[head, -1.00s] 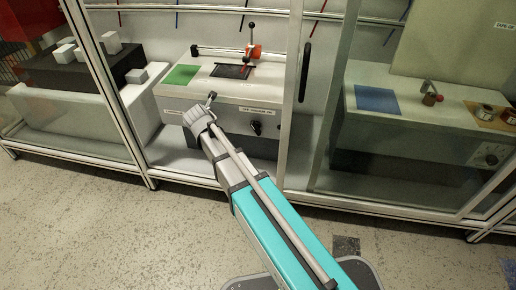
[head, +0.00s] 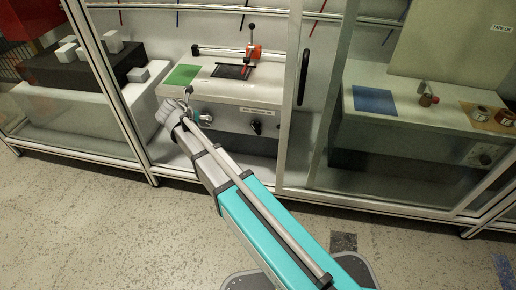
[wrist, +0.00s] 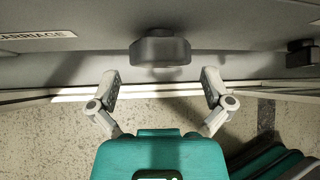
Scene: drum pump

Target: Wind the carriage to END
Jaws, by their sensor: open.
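My gripper (head: 187,98) is in front of the left part of the pump bench's front panel. In the wrist view my gripper (wrist: 163,82) is open and empty, its two fingers spread wide. A dark knob (wrist: 160,50) on the panel lies just beyond the fingertips, roughly centred between them and apart from both. A label reading CARRIAGE (wrist: 36,36) is to its left. In the head view my gripper covers this knob. On the bench top are a rail (head: 220,49) with an orange-red part (head: 254,51), a black tray (head: 232,71) and a green patch (head: 183,75).
A second dark knob (head: 256,127) is on the panel to the right; it also shows in the wrist view (wrist: 302,54). A cabinet post (head: 292,110) and a glazed door with a handle (head: 303,77) stand right of the bench. The floor in front is clear.

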